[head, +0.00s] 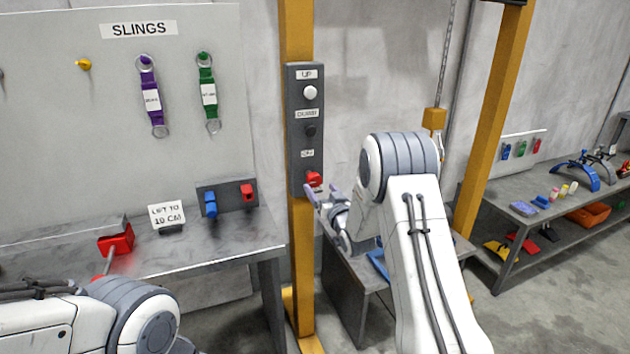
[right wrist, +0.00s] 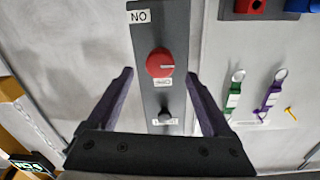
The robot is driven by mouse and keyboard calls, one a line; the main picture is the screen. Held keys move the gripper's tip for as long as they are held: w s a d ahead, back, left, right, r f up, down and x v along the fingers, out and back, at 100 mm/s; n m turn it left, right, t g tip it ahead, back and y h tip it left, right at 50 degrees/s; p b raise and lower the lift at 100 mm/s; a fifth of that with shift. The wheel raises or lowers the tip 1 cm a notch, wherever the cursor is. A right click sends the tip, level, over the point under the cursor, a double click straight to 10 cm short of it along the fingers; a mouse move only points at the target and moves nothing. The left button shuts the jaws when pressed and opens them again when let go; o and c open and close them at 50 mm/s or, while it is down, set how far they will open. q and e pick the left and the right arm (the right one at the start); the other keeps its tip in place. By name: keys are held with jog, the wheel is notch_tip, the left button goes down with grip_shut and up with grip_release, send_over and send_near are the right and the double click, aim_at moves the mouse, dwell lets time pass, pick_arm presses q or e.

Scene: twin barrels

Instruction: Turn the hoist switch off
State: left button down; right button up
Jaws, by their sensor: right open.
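The hoist switch is a round red knob (head: 313,179) low on a grey control box (head: 292,130). In the right wrist view, the red knob (right wrist: 160,58) has a pale line running from its middle toward the right. My right gripper (head: 321,191) is open just in front of the knob. In the wrist view its purple fingers lie on either side of the knob, with gaps. My left gripper is out of view; only its arm shows at lower left.
A black button (head: 310,131) and a white button (head: 309,92) are above the knob. The box hangs on a yellow post (head: 296,35). A grey workbench (head: 190,250) with a red block (head: 116,239) stands at left. A slings board (head: 60,130) is behind it.

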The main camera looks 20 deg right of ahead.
aim_at(316, 182)
jog(key=shift+w+p, duration=0.45)
jog(key=shift+w, duration=2.45)
grip_shut()
